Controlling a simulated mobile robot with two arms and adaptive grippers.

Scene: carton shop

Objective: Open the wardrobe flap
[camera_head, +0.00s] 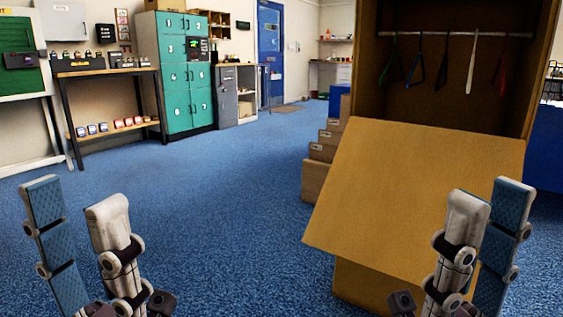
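The wardrobe carton (364,70) is a tall brown box standing at the right of the head view. Its upper front is open, showing a dark inside with a rail and several hangers. The wide tan flap (400,185) slopes down and outward from the opening's lower edge, its free edge away from the box front. My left gripper (75,195) is open and empty at the lower left, far from the carton. My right gripper (490,192) is open at the lower right, in front of the flap's right side in the picture. I see nothing between its fingers; contact with the flap cannot be told.
Stepped brown cartons (319,165) stand left of the wardrobe. A narrow table (105,70) and teal lockers (187,85) line the back left. A blue door (270,40) is at the back. The blue carpet (220,190) is clear in the middle.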

